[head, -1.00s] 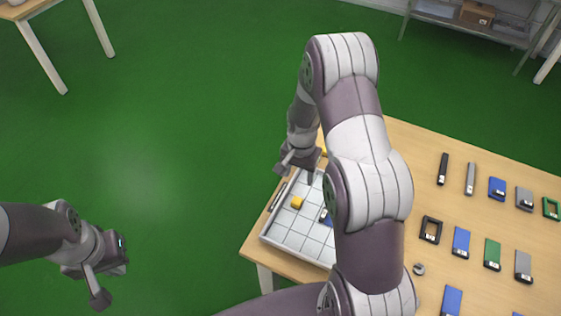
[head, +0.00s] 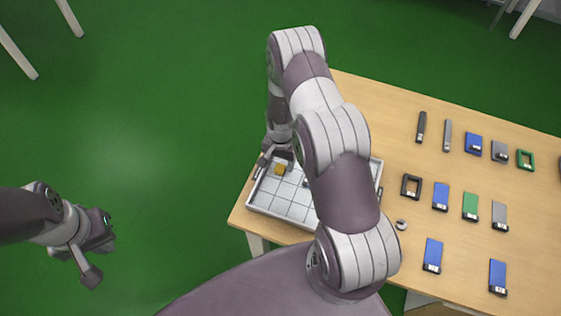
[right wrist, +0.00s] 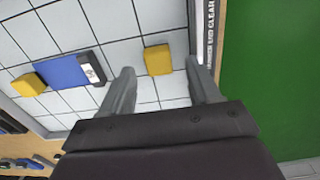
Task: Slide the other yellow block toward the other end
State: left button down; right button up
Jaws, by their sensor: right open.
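A yellow block (head: 280,169) lies in a white gridded tray (head: 268,207) near its left side. In the right wrist view the same yellow block (right wrist: 158,59) appears between the fingertips of my right gripper (right wrist: 160,68). The fingers are apart; I cannot tell whether they touch it. A second yellow block (right wrist: 28,84) lies at the left of that view, beside a blue block (right wrist: 67,71); my right arm hides both in the head view. My right gripper (head: 276,158) is over the tray's left end. My left gripper (head: 97,252) hangs over the floor, away from the table.
The wooden table (head: 385,135) carries rows of blue, green, grey and black parts to the right of the tray. A small grey ring (head: 401,224) lies near the tray. Green floor is open on the left.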

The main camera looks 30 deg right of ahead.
pick_arm(q)
jog(key=shift+r, duration=0.15)
pick_arm(e)
jog(key=shift+f, duration=1)
grip_shut()
pick_arm(q)
jog(key=shift+s, duration=0.1)
pick_arm(e)
jog(key=shift+s+d, duration=0.1)
